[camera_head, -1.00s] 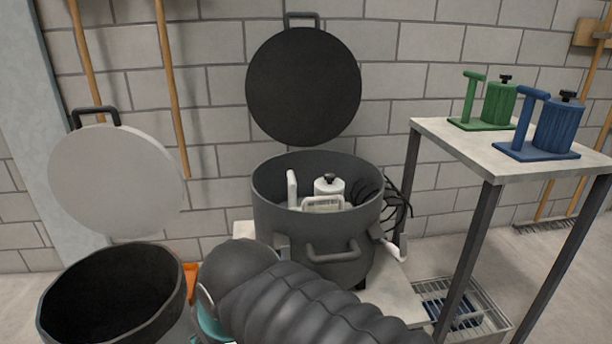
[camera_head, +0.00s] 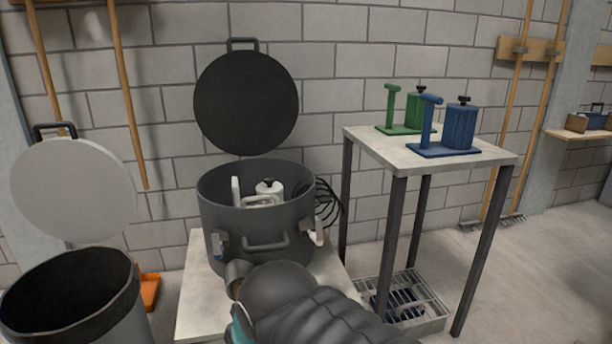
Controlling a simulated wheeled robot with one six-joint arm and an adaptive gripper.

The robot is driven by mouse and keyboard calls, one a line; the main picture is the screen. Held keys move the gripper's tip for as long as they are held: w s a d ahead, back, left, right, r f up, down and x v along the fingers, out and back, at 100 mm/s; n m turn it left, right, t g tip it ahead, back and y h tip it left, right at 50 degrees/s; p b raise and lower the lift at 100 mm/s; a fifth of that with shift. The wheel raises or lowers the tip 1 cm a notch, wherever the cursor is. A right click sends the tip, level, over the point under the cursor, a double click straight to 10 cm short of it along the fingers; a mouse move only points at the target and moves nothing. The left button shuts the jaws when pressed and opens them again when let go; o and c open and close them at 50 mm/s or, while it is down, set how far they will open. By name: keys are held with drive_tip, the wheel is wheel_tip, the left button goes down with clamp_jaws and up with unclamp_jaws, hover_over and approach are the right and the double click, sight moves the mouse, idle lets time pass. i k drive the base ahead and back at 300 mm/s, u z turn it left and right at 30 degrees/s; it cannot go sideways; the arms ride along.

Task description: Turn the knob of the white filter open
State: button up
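The white filter (camera_head: 268,187) stands inside a dark grey open pot (camera_head: 222,212). Its small black knob sits on top of the white cylinder, and a white upright handle shows beside it. The pot wall hides the lower part. My dark ribbed arm crosses the bottom of the view in front of the pot. The fingers of my gripper do not show, so nothing tells whether they are open or shut.
The pot's round black lid (camera_head: 247,100) stands raised behind it. A bin (camera_head: 75,300) with a raised grey lid (camera_head: 74,188) is at left. Green (camera_head: 418,108) and blue filters (camera_head: 460,127) stand on a side table (camera_head: 380,150). Black cables (camera_head: 328,205) hang beside the pot.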

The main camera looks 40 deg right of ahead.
sight(269, 181)
drive_tip(key=z, duration=0.75)
drive_tip(key=i, duration=0.35)
